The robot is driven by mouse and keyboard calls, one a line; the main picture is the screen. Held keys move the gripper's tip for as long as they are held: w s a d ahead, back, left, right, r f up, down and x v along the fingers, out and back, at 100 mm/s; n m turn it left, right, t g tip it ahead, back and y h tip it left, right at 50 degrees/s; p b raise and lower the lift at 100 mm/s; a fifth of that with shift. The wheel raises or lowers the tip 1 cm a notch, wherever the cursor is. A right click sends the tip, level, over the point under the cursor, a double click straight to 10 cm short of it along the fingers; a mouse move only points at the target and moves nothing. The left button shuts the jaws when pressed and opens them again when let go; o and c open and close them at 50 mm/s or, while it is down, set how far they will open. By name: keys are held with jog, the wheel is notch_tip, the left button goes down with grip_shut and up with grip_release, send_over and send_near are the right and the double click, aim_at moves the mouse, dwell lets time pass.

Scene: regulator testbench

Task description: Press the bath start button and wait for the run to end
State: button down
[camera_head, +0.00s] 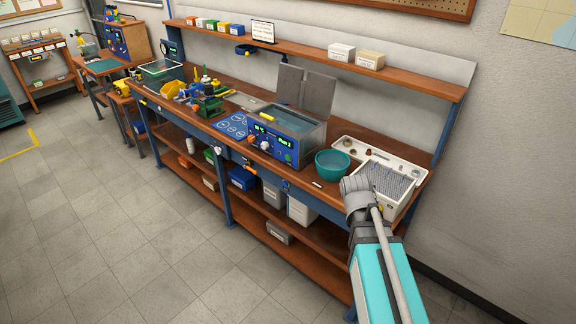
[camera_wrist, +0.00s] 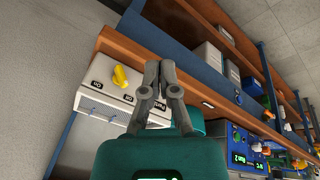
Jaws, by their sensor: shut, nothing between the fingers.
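The bath (camera_head: 311,140) is a steel tank of liquid with raised lids, standing on the long bench in the head view. Its blue front panel (camera_head: 271,138) carries a lit display, knobs and a small green spot low on the right that may be the start button. In the wrist view, a blue panel with a lit display (camera_wrist: 240,157) shows at the lower right, turned over; its small controls are hard to read. My gripper (camera_wrist: 160,66) is shut and empty, apart from that panel. In the head view my arm reaches toward the bench's right end, and the fingertips cannot be made out.
A teal bowl (camera_head: 332,163) stands right of the bath. A white tray (camera_head: 348,146) and a white unit with a perforated top (camera_head: 386,180) sit by my arm. A white box with a yellow knob (camera_wrist: 120,76) is close left of my fingers. The floor (camera_head: 130,240) before the bench is clear.

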jog(key=w+a+f+n+t+h+b, duration=0.1)
jog(key=w+a+f+t+b, duration=0.15)
jog(key=w, duration=0.35)
jog(key=w+a+f+t+h+b, duration=0.1)
jog(key=w+t+b, duration=0.1)
jog(key=w+b, duration=0.3)
jog(key=n+t+y+b, duration=0.2)
jog(key=n+t+b, duration=0.3)
jog(key=t+b, duration=0.3)
send_near(288, 158)
jog(key=s+d+f, duration=0.2)
jog(key=s+d, duration=0.1)
jog(key=d, duration=0.4)
jog(key=w+a+n+t+y+b, duration=0.2)
jog(key=w+a+n+y+b, duration=0.1)
jog(key=a, duration=1)
jog(key=f+n+y+b, duration=0.1)
jog(key=n+b, duration=0.1)
jog(key=shift+y+b, duration=0.3)
jog(key=shift+b, duration=0.05)
jog(key=shift+w, duration=0.1)
jog(key=w+d, duration=0.5)
jog(key=w, duration=0.1)
jog(key=shift+w+d, duration=0.15)
jog(key=shift+w, duration=0.2)
jog(key=shift+w+d, duration=0.4)
jog(key=shift+w, duration=0.1)
